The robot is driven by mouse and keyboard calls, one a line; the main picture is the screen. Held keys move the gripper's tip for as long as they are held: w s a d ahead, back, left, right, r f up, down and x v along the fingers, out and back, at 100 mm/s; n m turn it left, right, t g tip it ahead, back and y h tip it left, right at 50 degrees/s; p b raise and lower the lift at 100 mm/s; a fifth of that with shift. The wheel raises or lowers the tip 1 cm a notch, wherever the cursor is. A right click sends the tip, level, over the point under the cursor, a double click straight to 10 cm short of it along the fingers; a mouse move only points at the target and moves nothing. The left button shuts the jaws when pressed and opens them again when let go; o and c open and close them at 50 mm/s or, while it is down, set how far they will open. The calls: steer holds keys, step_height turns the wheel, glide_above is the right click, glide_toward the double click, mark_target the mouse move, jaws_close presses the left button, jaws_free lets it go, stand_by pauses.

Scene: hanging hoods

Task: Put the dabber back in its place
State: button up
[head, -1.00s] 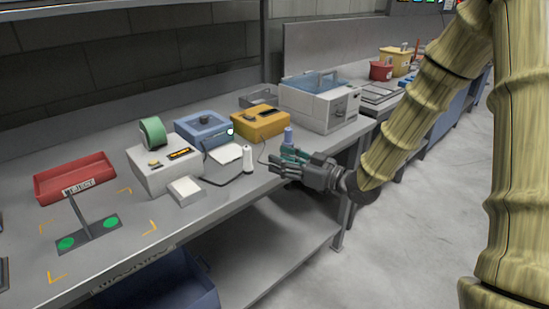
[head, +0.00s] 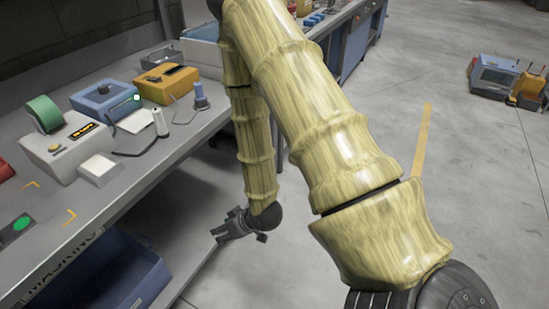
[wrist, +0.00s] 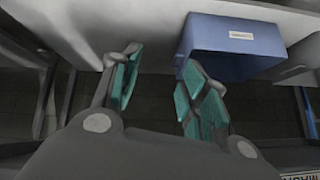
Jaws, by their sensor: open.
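My gripper (head: 238,228) is low beside the bench, under the level of its top. In the wrist view my gripper (wrist: 160,68) has its teal fingers spread with nothing between them. A blue upright piece on a dark round base (head: 199,95) stands near the bench's front edge. A white upright cylinder (head: 160,123) stands to its left. A thin stick with a white ball tip (head: 137,98) leans by the blue box (head: 104,99). I cannot tell for sure which of these is the dabber or where its place is.
The bench top (head: 120,195) also carries a white boxy unit (head: 62,145) with a green roll, a yellow box (head: 165,84) and a small white block (head: 99,168). A blue bin (head: 122,272) is below the bench and shows in the wrist view (wrist: 232,45).

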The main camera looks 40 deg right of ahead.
steer(key=s+f+g+h, duration=0.1)
steer(key=s+f, duration=0.3)
steer(key=s, duration=0.4)
steer(key=s+a+f+m+g+h, duration=0.1)
steer(key=s+f+g, duration=0.3)
steer(key=s, duration=0.5)
steer(key=s+a+f+m+g+h, duration=0.1)
steer(key=s+f+g, duration=0.1)
steer(key=s+f, duration=0.4)
steer(key=s, duration=0.2)
steer(key=shift+s+a, duration=0.25)
steer(key=shift+s, duration=0.15)
steer(key=shift+c, duration=0.9)
steer(key=shift+d, duration=0.1)
